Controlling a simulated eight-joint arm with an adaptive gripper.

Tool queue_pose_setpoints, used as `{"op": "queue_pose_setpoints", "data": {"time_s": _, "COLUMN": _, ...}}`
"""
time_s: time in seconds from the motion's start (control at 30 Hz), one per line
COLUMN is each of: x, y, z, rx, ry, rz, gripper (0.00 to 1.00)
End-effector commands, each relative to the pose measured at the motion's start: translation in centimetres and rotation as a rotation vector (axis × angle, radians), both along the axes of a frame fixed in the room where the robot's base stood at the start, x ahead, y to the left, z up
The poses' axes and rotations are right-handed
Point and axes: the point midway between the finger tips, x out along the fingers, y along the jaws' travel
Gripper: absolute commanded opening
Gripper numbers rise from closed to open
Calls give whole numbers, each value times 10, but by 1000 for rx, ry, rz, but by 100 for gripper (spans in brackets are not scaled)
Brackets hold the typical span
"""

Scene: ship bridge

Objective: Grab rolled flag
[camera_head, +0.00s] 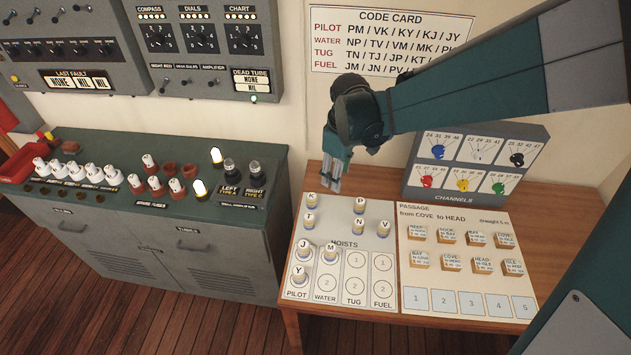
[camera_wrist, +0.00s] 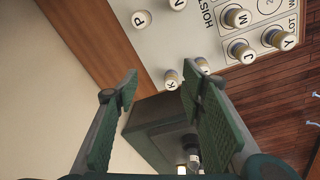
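Several rolled flags, short white cylinders with lettered tops and tan bases, stand upright on the white hoists sheet (camera_head: 343,207). Loose at the back are K (camera_head: 312,201), T (camera_head: 309,219), P (camera_head: 360,205), N (camera_head: 358,227) and V (camera_head: 384,229). J (camera_head: 304,250) and Y (camera_head: 299,274) stand in the PILOT column, M (camera_head: 331,253) in the WATER column. My gripper (camera_head: 333,186) hangs above the sheet's back edge, between K and P. In the wrist view its fingers (camera_wrist: 163,82) are apart and empty, with K (camera_wrist: 171,79) showing beyond them.
A passage sheet (camera_head: 465,225) with several small labelled blocks lies right of the hoists sheet. The grey channels box (camera_head: 476,165) stands behind it.

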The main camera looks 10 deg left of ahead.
Motion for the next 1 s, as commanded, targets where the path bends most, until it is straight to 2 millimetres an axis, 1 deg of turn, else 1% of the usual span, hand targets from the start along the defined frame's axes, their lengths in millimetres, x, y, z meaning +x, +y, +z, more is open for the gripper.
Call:
{"op": "queue_pose_setpoints", "data": {"time_s": 0.03, "x": 4, "y": 8, "z": -7, "rx": -5, "ry": 9, "rz": 21, "gripper": 40}}
{"op": "queue_pose_setpoints", "data": {"time_s": 0.3, "x": 15, "y": 45, "z": -47, "rx": -34, "ry": 57, "rz": 148, "gripper": 40}}
{"op": "queue_pose_setpoints", "data": {"time_s": 0.5, "x": 19, "y": 68, "z": -74, "rx": -51, "ry": 89, "rz": 227, "gripper": 40}}
{"op": "queue_pose_setpoints", "data": {"time_s": 0.6, "x": 20, "y": 75, "z": -84, "rx": -56, "ry": 99, "rz": 253, "gripper": 40}}
{"op": "queue_pose_setpoints", "data": {"time_s": 0.77, "x": 21, "y": 80, "z": -91, "rx": -61, "ry": 107, "rz": 274, "gripper": 40}}
{"op": "queue_pose_setpoints", "data": {"time_s": 1.0, "x": 21, "y": 81, "z": -92, "rx": -62, "ry": 108, "rz": 276, "gripper": 40}}
